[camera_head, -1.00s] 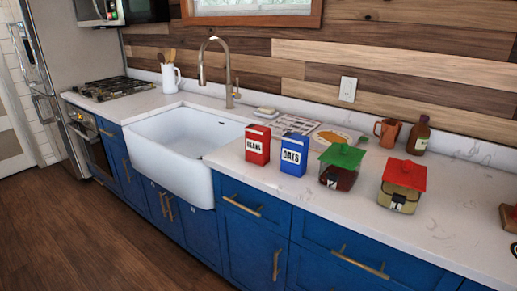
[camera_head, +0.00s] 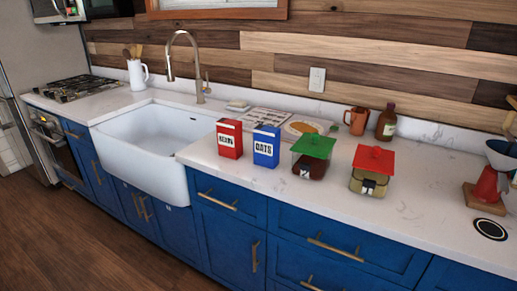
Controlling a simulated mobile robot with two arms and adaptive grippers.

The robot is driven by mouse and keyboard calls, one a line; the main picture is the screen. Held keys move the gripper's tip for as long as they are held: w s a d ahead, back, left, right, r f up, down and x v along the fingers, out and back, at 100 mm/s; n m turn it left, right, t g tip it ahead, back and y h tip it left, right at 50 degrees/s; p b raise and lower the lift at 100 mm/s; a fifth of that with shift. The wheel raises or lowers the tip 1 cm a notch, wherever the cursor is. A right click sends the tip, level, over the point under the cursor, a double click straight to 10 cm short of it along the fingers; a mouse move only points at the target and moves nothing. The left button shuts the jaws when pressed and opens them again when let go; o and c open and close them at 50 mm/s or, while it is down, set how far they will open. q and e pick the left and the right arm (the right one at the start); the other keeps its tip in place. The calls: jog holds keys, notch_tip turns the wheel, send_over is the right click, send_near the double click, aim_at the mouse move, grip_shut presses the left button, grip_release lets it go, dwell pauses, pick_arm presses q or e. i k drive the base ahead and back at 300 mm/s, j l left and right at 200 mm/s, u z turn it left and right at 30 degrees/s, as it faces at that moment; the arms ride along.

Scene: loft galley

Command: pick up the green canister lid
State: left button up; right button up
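The green canister lid (camera_head: 314,146) sits on a square clear canister (camera_head: 309,168) with dark reddish-brown contents. The canister stands upright on the white countertop, right of the blue oats box (camera_head: 266,146). A similar canister (camera_head: 368,184) with a red lid (camera_head: 374,159) and pale contents stands to its right. Neither of my grippers is in view.
A red box (camera_head: 230,139) stands left of the oats box. Behind are printed sheets (camera_head: 260,118), a copper mug (camera_head: 356,120) and a brown bottle (camera_head: 386,122). A red appliance (camera_head: 488,186) is at the right edge. The counter front (camera_head: 415,225) is clear.

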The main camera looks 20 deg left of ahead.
aim_at(313, 144)
jog(key=i+j+z, duration=0.15)
jog(key=j, duration=0.2)
jog(key=i+j+z, duration=0.1)
jog(key=j, duration=0.25)
jog(key=i+j+z, duration=0.15)
jog(key=j, duration=0.2)
jog(key=i+j+z, duration=0.1)
jog(key=j, duration=0.3)
jog(key=i+j+z, duration=0.15)
jog(key=j, duration=0.25)
